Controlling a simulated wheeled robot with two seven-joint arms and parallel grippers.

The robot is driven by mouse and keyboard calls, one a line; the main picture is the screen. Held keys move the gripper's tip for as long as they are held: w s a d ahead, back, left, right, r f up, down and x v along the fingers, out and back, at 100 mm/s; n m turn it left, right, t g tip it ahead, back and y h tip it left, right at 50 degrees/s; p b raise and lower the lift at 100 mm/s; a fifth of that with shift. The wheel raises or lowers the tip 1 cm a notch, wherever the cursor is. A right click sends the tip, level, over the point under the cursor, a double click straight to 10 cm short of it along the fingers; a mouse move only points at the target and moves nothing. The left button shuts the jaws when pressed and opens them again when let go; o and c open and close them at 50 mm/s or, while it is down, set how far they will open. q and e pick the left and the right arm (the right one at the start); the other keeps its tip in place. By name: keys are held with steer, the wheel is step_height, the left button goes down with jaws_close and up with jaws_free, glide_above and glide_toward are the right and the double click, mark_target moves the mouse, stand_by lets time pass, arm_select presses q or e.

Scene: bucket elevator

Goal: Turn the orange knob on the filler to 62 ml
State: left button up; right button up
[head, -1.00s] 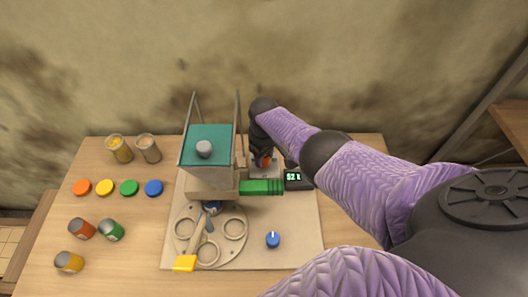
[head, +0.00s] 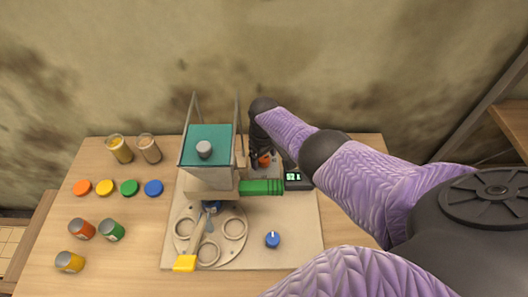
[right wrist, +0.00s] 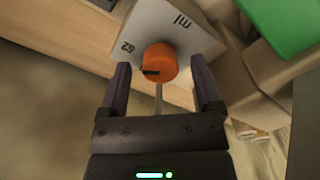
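The orange knob (right wrist: 159,62) sits on a pale plate (right wrist: 150,28) with dark printed marks and has a dark pointer mark on its left side in the right wrist view. My right gripper (right wrist: 163,75) is open, with one finger on each side of the knob and a visible gap to it. In the head view the knob (head: 265,160) shows just below my right gripper (head: 260,148), behind the filler's green cylinder (head: 261,187). A small black display (head: 293,178) beside it has lit green digits, too small to read surely. My left gripper is out of view.
The teal-topped hopper (head: 207,142) stands left of my right gripper. A blue knob (head: 272,240) and a yellow-ended lever (head: 185,263) lie in front on the pale board (head: 300,240). Jars and coloured lids (head: 129,187) are at the left of the table.

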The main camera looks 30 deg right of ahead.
mark_target(264, 158)
steer(key=shift+r, duration=0.25)
step_height(264, 158, up, 9)
steer(key=p, duration=0.6)
steer(key=shift+r, duration=0.2)
